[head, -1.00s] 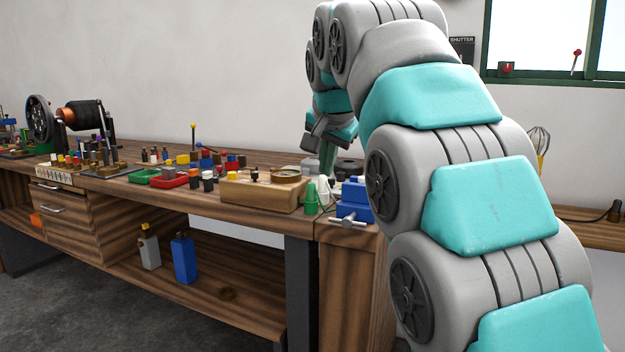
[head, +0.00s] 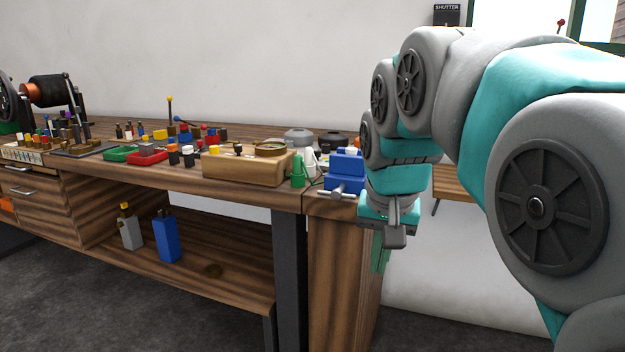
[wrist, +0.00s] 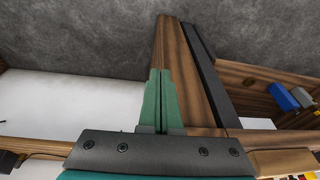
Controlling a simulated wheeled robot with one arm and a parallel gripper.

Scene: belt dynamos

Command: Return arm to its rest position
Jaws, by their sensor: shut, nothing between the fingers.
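My arm is grey and teal and fills the right side of the head view. My gripper (head: 380,255) hangs fingers down just off the right end of the workbench (head: 345,260), in front of its wooden end panel. In the wrist view my gripper (wrist: 160,85) shows its two green fingers side by side and touching, with nothing between them. The bench's wooden leg panel (wrist: 185,75) lies beyond the fingertips.
A blue vise (head: 345,170) sits at the bench's right end, close to my wrist. Green (head: 298,172) and white bottles, a wooden box (head: 240,165) and red (head: 148,157) and green trays crowd the top. Bare floor (head: 150,310) lies in front.

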